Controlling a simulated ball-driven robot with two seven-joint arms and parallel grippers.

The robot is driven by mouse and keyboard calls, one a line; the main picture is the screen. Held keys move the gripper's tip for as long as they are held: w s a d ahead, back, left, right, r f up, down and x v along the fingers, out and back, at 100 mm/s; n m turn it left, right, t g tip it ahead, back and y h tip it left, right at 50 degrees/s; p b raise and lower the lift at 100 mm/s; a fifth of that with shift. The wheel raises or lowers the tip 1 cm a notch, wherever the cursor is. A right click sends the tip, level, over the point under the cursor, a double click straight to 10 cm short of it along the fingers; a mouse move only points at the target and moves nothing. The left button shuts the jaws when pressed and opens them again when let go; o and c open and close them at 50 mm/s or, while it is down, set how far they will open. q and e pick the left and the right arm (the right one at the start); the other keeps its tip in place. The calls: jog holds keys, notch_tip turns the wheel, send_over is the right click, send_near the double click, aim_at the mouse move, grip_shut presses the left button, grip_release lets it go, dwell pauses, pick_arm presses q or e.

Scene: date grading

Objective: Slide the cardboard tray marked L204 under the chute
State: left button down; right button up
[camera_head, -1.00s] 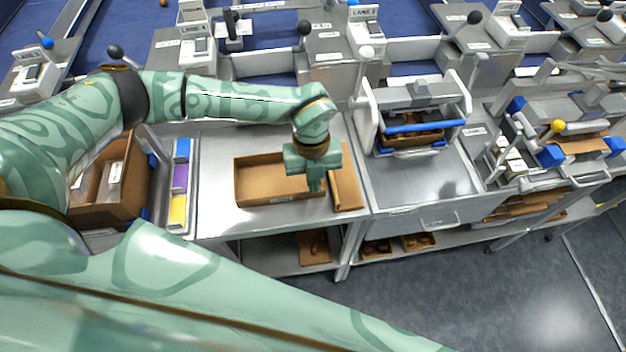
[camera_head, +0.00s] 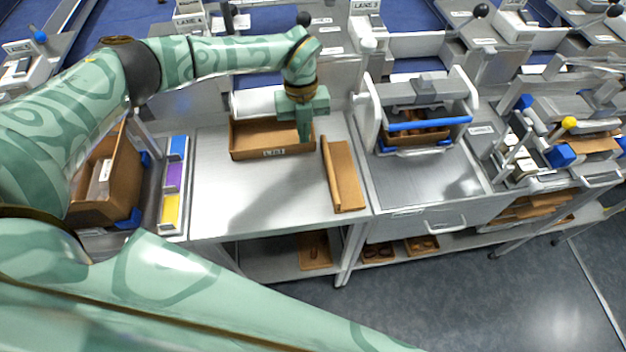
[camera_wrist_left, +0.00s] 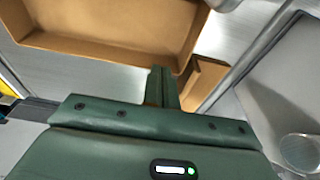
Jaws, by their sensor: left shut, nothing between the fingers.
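The open brown cardboard tray (camera_head: 274,153) lies on the grey bench top, near its back. A small white label is on its front wall, too blurred to read surely. A white rounded piece (camera_head: 257,103), which looks like the chute mouth, is right behind the tray's back edge; I cannot tell how far the tray is beneath it. My left gripper (camera_head: 304,138) is shut and empty, pointing down at the tray's right front. In the left wrist view its fingers (camera_wrist_left: 161,86) are by the near wall of the tray (camera_wrist_left: 100,52); contact is unclear. My right gripper is out of view.
A narrow brown cardboard piece (camera_head: 344,175) lies right of the tray. A strip of blue, purple and yellow blocks (camera_head: 173,178) and a brown box (camera_head: 118,180) are left. A blue-barred press (camera_head: 425,124) stands right. The front of the bench is clear.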

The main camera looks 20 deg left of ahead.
pick_arm(q)
jog(key=shift+a+f, duration=0.25)
jog(key=shift+f, duration=0.05)
